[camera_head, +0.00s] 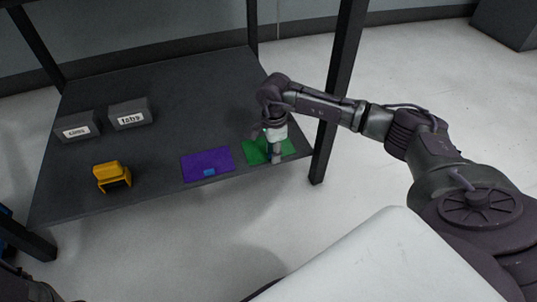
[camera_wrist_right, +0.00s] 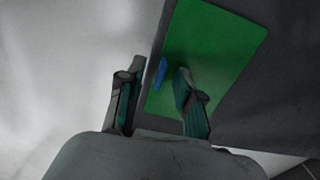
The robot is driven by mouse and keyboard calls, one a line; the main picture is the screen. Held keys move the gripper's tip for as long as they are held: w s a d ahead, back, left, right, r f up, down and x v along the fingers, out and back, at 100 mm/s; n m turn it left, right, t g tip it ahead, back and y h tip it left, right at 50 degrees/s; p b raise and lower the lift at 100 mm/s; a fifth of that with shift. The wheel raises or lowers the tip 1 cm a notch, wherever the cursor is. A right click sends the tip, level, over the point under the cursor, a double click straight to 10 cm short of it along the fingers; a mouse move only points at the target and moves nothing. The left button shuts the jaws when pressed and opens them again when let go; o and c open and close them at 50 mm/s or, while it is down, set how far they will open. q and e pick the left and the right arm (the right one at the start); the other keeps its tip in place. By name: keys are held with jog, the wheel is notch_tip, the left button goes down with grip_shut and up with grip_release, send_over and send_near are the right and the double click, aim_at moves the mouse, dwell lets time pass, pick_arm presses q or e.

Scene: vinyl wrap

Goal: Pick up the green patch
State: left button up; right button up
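The green patch (camera_head: 258,152) lies flat on the dark shelf near its front right corner. In the right wrist view the green patch (camera_wrist_right: 215,55) has a small blue tab (camera_wrist_right: 162,72) at its edge. My right gripper (camera_head: 275,157) is over the patch, pointing down. In the wrist view my right gripper (camera_wrist_right: 158,95) is open, with the patch's edge and the blue tab between its fingers. One finger is over the patch and the other is beyond the shelf edge. I cannot tell whether the fingers touch the tab. My left gripper is not visible.
A purple patch (camera_head: 205,160) with a blue tab lies left of the green one on the shelf (camera_head: 190,110). A yellow object (camera_head: 112,176) and two dark labelled boxes (camera_head: 78,127) (camera_head: 130,114) stand further left. A shelf post (camera_head: 340,85) rises close to my right arm.

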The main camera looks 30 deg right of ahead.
jog(key=shift+f, duration=0.15)
grip_shut()
